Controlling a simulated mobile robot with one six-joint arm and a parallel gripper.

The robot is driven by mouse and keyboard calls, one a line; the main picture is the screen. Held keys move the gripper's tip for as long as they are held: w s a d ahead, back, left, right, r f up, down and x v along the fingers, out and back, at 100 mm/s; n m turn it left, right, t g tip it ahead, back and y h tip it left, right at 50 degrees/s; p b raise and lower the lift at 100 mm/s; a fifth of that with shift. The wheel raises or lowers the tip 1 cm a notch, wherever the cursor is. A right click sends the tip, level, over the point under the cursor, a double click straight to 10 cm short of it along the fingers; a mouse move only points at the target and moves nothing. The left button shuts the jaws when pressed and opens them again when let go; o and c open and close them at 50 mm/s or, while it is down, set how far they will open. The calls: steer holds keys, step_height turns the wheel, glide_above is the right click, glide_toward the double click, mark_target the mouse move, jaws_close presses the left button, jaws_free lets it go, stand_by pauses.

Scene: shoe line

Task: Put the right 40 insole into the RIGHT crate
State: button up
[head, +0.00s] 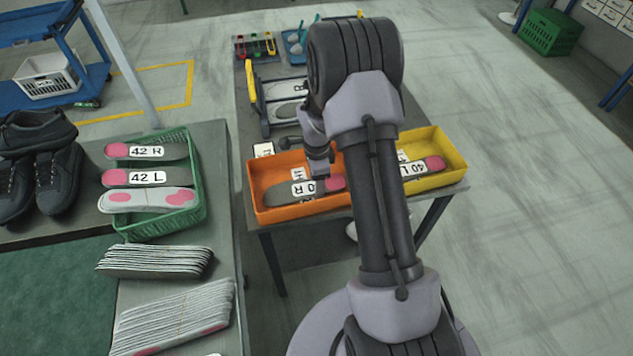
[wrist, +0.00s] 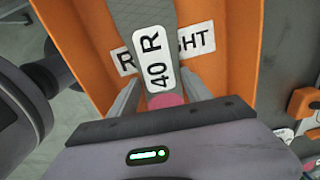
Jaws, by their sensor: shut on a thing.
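The right 40 insole (head: 285,194) is grey with a pink heel and a white "40 R" label. It also shows in the wrist view (wrist: 156,60). My gripper (wrist: 160,94) is shut on it near the pink end, one finger on each side. The insole is inside the outline of the orange crate (head: 282,219), over its floor. That crate's floor label reads "RIGHT" in the wrist view, partly covered by the insole. Whether the insole touches the floor, I cannot tell. In the head view my arm hides part of my gripper (head: 321,172).
A yellow crate (head: 447,182) beside the orange one holds an insole marked "40 L" (head: 433,164). A green basket (head: 197,205) at left holds insoles marked 42. Stacked insoles (head: 155,261) lie in front of it. A black rack stands behind the orange crate.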

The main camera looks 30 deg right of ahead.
steer(key=shift+f, duration=0.2)
steer(key=o, duration=1.3)
steer(key=shift+r, duration=0.1)
